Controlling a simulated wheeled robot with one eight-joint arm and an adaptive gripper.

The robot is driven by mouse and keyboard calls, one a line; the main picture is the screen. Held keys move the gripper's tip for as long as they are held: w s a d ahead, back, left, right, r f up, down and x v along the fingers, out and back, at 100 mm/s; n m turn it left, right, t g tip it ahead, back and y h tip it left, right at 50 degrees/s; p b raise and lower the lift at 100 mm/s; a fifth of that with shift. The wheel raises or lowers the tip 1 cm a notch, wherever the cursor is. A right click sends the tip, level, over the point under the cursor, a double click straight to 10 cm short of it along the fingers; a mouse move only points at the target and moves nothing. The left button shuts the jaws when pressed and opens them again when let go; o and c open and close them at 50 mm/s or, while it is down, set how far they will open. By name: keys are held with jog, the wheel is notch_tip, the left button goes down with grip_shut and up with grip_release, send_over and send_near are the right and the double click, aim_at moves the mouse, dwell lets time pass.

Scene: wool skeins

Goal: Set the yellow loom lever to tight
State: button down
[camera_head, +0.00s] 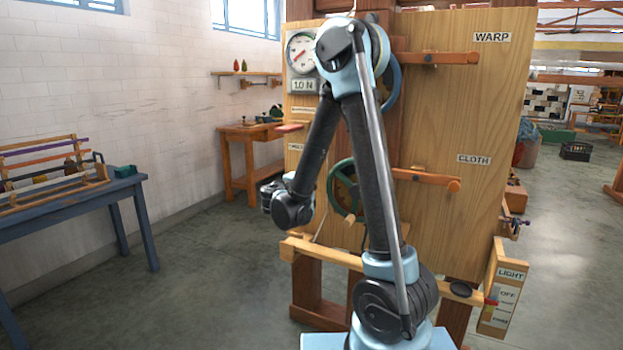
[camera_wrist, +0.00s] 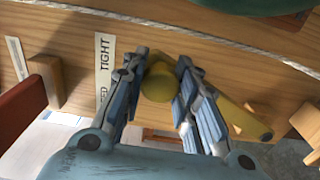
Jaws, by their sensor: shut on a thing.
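In the wrist view, the yellow lever shows as a rounded yellow knob (camera_wrist: 158,85) between my fingers and a yellow bar (camera_wrist: 240,118) running out past the right finger to the lower right. My gripper (camera_wrist: 163,66) is shut on the knob, one finger on each side. A white label reading TIGHT (camera_wrist: 104,58) is on the wooden panel just left of the left finger; lower lettering on the strip is partly hidden. In the head view, the lever and fingertips are hidden; my wrist is left of the green wheel.
Wooden blocks stand left (camera_wrist: 44,82) and right (camera_wrist: 307,122) of the lever. A rope (camera_wrist: 205,38) crosses above it. In the head view, the wooden panel (camera_head: 450,120) carries a green handwheel (camera_head: 333,188), a dial (camera_head: 299,53) and orange WARP and CLOTH levers. Floor at left is clear.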

jog(key=shift+s+d+f, duration=0.1)
jog(key=shift+d+f, duration=0.05)
jog(key=c, duration=1.2)
grip_release()
jog(key=shift+v, duration=5.9)
jog(key=s+d+f+m+g, duration=0.2)
jog(key=s+d+g, duration=0.1)
jog(key=d, duration=0.4)
jog(key=s+d+f+m+g+y, duration=0.1)
jog(key=s+d+g, duration=0.2)
jog(key=d, duration=0.4)
jog(key=s+d+f+m+g, duration=0.2)
jog(key=s+d+g, duration=0.15)
jog(key=d, duration=0.35)
jog(key=s+f+m+g+y, duration=0.1)
jog(key=s+f+m+y, duration=0.1)
jog(key=s, duration=0.4)
jog(key=s+f+m+g+y, duration=0.1)
jog(key=s+f+m+y, duration=0.1)
jog(key=s, duration=0.4)
jog(key=s+f+m+g+y, duration=0.2)
jog(key=s+f+m+y, duration=0.1)
jog(key=s, duration=0.3)
jog(key=shift+s+d+f+y, duration=0.1)
jog(key=shift+d+f+y, duration=0.2)
jog(key=shift+d+y, duration=0.1)
